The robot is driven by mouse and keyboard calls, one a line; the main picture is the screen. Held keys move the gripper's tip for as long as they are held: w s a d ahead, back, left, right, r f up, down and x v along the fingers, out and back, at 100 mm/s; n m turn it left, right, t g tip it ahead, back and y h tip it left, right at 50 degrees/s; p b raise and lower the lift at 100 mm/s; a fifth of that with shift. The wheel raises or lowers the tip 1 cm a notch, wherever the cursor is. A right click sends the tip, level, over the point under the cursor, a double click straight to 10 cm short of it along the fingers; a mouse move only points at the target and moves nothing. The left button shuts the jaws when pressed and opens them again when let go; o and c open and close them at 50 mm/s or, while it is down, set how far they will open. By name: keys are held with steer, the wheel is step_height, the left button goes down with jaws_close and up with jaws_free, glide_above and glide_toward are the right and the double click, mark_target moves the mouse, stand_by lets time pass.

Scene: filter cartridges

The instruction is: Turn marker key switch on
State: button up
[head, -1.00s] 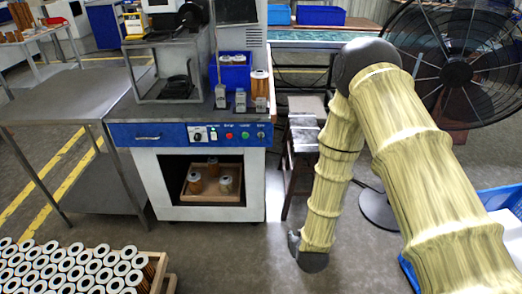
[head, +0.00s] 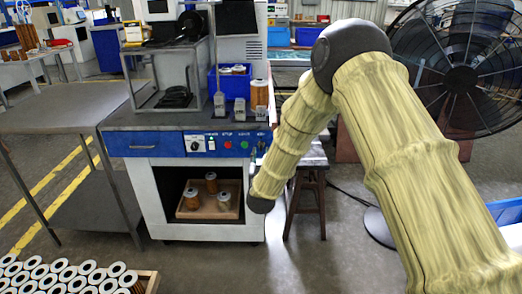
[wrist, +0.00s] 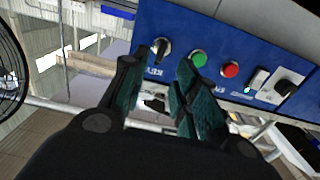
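The key switch (wrist: 161,48) is a round metal switch with a dark key, at the end of the blue control panel (wrist: 225,40) in the wrist view, above an upside-down "KEY" label. In the head view it is at the panel's right end (head: 261,145), close to my arm. My gripper (wrist: 158,64) is open and empty, with its two dark green fingers spread. The key switch shows just beyond and between the fingertips, apparently apart from them. In the head view my gripper is mostly hidden by my arm.
Beside the key switch are a green button (wrist: 198,58), a red button (wrist: 230,69), a small rocker switch (wrist: 257,81) and a black knob (wrist: 287,89). Cartridges stand in a wooden tray (head: 208,211) below the panel. A large fan (head: 462,75) stands at right.

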mark_target(261, 147)
steer(key=shift+w, duration=3.15)
jaws_close()
